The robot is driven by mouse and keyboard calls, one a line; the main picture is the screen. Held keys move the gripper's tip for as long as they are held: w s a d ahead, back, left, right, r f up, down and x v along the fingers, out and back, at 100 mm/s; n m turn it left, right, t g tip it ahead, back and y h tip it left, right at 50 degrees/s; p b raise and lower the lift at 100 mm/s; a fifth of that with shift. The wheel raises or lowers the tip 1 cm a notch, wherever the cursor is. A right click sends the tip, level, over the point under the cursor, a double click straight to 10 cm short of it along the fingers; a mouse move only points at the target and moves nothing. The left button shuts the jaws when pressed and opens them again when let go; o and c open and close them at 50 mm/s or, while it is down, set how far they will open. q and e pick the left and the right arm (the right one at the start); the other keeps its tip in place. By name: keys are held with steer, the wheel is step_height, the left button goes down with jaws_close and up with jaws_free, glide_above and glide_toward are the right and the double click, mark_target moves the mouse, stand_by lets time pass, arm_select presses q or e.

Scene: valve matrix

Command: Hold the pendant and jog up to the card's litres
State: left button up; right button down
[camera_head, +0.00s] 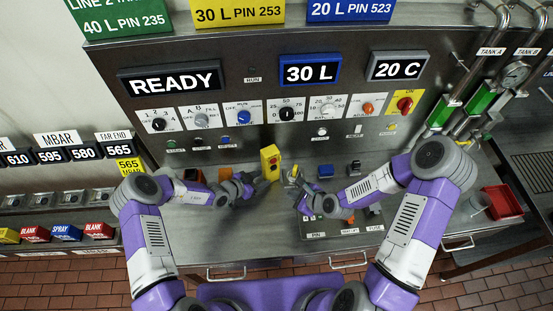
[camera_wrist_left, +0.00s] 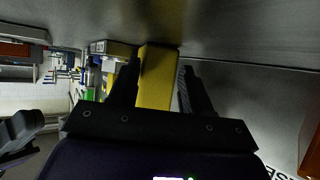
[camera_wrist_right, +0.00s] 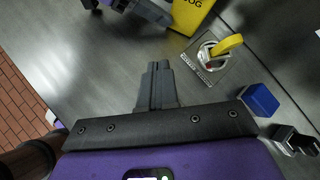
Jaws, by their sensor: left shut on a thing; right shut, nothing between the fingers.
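The yellow pendant (camera_head: 270,160) stands upright above the steel bench, with coloured buttons on its front. My left gripper (camera_head: 257,186) is shut on it; the left wrist view shows the yellow body (camera_wrist_left: 160,78) between the fingers. My right gripper (camera_wrist_right: 158,75) is shut and empty, to the right of the pendant, above bare steel. The pendant's edge with lettering (camera_wrist_right: 192,14) shows at the top of the right wrist view. The blue-framed display (camera_head: 310,71) reads 30 L. Cards above read 40 L PIN 235 (camera_head: 124,18), 30 L PIN 253 (camera_head: 238,13) and 20 L PIN 523 (camera_head: 349,9).
Other displays read READY (camera_head: 174,82) and 20 C (camera_head: 398,66). A row of dials (camera_head: 287,113) lies below. A yellow-handled fitting (camera_wrist_right: 225,46), a blue block (camera_wrist_right: 261,99) and a black holder (camera_wrist_right: 294,140) stand near my right gripper. A red tray (camera_head: 502,203) is far right.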

steer(key=shift+w+a, duration=0.1)
steer(key=w+a, duration=0.3)
steer(key=w, duration=0.5)
steer(key=shift+a, duration=0.2)
steer(key=shift+f, duration=0.1)
stand_by(2.0)
steer(key=shift+w+a, duration=0.15)
steer(key=shift+w, duration=0.25)
steer(key=shift+w+a, duration=0.2)
steer(key=shift+w, duration=0.25)
stand_by(1.5)
stand_by(1.4)
steer(key=shift+s+d, duration=0.4)
steer(key=shift+s, duration=0.45)
steer(key=shift+s+d, duration=0.3)
steer(key=shift+s, duration=0.45)
steer(key=shift+s+d, duration=0.35)
steer(key=shift+s, duration=0.45)
steer(key=shift+s+d, duration=0.3)
steer(key=shift+s, duration=0.45)
